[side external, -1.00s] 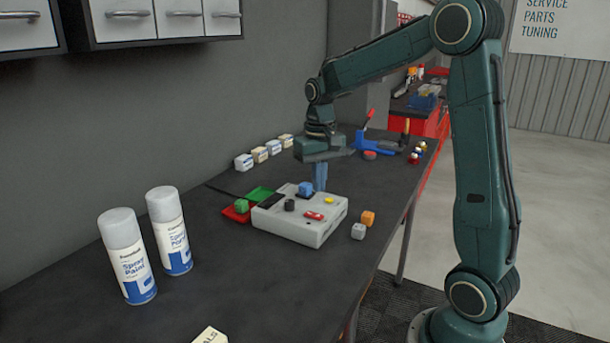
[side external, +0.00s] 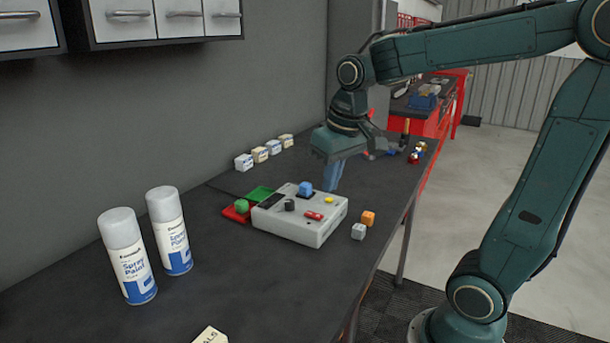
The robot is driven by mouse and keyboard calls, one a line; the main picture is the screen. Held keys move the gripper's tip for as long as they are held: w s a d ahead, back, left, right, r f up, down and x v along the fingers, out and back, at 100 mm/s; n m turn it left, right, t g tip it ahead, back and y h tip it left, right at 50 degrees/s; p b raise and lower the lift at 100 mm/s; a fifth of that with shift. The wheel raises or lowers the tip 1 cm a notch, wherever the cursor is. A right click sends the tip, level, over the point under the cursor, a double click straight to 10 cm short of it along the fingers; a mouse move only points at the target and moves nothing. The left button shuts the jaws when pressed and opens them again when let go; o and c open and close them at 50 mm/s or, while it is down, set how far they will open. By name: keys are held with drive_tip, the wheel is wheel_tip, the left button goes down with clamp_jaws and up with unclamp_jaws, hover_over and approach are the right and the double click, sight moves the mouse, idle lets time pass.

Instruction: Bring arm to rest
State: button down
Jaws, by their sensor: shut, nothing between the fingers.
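My gripper (side external: 332,187) points down above the dark workbench (side external: 110,295), just behind the grey control box (side external: 300,234). Its blue fingers are together, with nothing between them. From this angle the fingertips show close to the box's back edge, and I cannot tell their exact height.
Two spray cans (side external: 128,258) stand front left. Cabinets (side external: 150,20) hang above.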

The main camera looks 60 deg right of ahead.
drive_tip(key=s+a+n+t, duration=0.3)
drive_tip(key=s+a, duration=0.3)
drive_tip(key=s, duration=0.4)
drive_tip(key=shift+s+a+y, duration=0.25)
drive_tip(key=shift+s+y, duration=0.05)
drive_tip(key=shift+s, duration=0.1)
drive_tip(key=w+d+r+m+g, duration=0.35)
drive_tip(key=w+d+m, duration=0.25)
drive_tip(key=w+m, duration=0.45)
drive_tip(key=w+d+f+m+g, duration=0.2)
drive_tip(key=w+d+m, duration=0.5)
drive_tip(key=w+d, duration=0.2)
drive_tip(key=shift+w, duration=0.95)
drive_tip(key=shift+d+f, duration=0.1)
